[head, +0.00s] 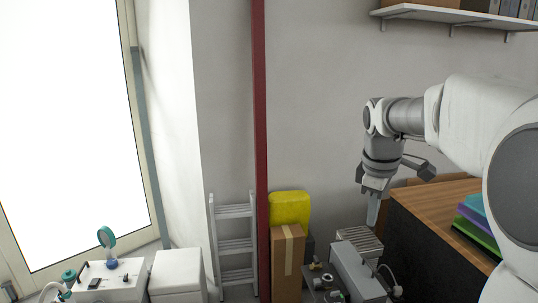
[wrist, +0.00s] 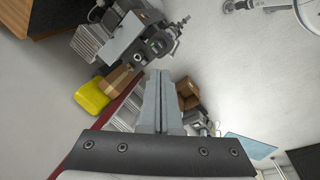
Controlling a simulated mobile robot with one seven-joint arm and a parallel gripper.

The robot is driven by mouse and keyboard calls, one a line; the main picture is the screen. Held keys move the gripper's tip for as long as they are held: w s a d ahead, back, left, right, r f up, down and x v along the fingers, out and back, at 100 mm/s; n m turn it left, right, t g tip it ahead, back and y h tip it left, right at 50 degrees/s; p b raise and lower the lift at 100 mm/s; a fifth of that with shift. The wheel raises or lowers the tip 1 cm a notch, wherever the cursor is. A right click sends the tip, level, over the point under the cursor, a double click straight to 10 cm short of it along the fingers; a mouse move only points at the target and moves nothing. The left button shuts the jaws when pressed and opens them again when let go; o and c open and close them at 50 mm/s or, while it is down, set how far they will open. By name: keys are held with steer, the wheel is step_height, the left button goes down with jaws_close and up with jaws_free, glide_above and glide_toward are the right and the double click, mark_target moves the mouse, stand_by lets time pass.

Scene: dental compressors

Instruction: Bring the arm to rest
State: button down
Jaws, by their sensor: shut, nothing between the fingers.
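My arm reaches in from the right of the head view, bent so that my gripper (head: 373,211) points down. It hangs in the air beside the left end of a wooden-topped cabinet (head: 440,207) and above the grey compressor equipment (head: 357,272). In the wrist view my gripper (wrist: 158,75) shows its two fingers together, with nothing held between them. The compressor equipment (wrist: 125,45) also shows at the top of the wrist view.
Coloured folders (head: 478,222) lie on the cabinet top. A cardboard box (head: 287,262), a yellow item (head: 290,207) and a step ladder (head: 234,245) stand by the wall. White units (head: 178,275) are at lower left. A shelf (head: 455,15) hangs at upper right.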

steer(key=s+a+f+m+t, duration=0.1)
steer(key=s+a+m, duration=0.1)
steer(key=s, duration=0.6)
steer(key=s+a+f+m+t+y, duration=0.1)
steer(key=s+a+m, duration=0.2)
steer(key=s+m, duration=0.2)
steer(key=s+a+f+m+t, duration=0.1)
steer(key=s+a+m, duration=0.2)
steer(key=s, duration=0.7)
steer(key=shift+s+m, duration=0.3)
steer(key=shift+s, duration=0.1)
